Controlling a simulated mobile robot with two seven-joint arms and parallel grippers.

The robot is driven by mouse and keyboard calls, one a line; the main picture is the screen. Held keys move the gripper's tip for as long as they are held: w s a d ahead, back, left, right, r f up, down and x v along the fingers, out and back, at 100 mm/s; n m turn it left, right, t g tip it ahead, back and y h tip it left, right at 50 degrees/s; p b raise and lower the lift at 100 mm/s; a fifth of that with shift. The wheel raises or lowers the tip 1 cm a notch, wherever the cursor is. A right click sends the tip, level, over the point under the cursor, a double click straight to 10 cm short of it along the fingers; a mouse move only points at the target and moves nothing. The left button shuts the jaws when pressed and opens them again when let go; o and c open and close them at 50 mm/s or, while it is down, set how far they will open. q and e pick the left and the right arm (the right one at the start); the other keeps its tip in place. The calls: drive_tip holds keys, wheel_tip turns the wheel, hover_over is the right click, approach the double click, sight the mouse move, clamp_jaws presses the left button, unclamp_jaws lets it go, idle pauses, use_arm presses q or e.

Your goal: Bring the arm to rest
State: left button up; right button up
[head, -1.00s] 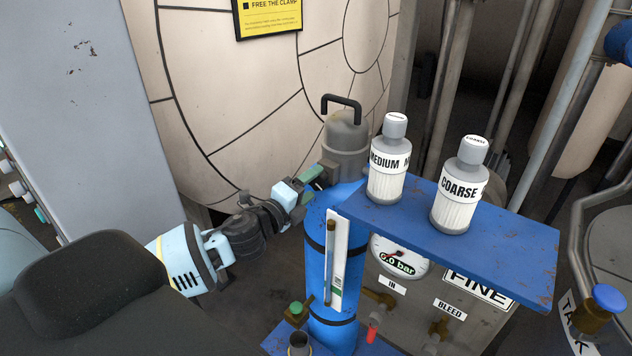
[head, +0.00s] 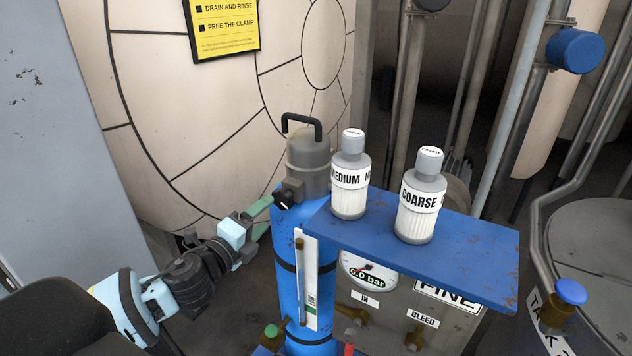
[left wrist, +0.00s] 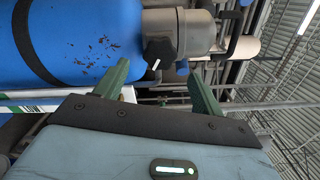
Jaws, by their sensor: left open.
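My left gripper (head: 263,216) is open, with its green fingers spread, at the left side of the blue cylinder (head: 290,275). A black valve knob (head: 287,195) with a white pointer mark sits just beyond the fingertips, under the grey metal cap (head: 309,165). In the left wrist view, the open gripper (left wrist: 158,72) has nothing between its fingers. The knob (left wrist: 158,53) shows ahead of the gap there, seemingly apart from both fingers. My right gripper is not in view.
A blue shelf (head: 475,255) to the right carries the MEDIUM bottle (head: 349,195) and the COARSE bottle (head: 415,222). A pressure gauge (head: 368,272) reads 0.0 bar below it. A large pale round vessel (head: 200,130) stands behind. Pipes and a tank lie at right.

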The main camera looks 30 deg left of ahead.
use_arm(q)
drive_tip(key=s+d+f+n+g, duration=0.3)
drive_tip(key=s+d+f+n, duration=0.35)
drive_tip(key=f, duration=0.65)
drive_tip(key=s+d+f+n+g, duration=0.3)
drive_tip(key=s+f+n, duration=0.4)
drive_tip(key=s+f, duration=0.45)
drive_tip(key=s+d+f+n+g, duration=0.2)
drive_tip(key=s+d+f+n, duration=0.3)
drive_tip(key=s+f, duration=0.3)
drive_tip(key=shift+s+d+n+g+h, duration=0.3)
drive_tip(key=shift+s+n+h, duration=0.1)
drive_tip(key=shift+s+n, duration=0.3)
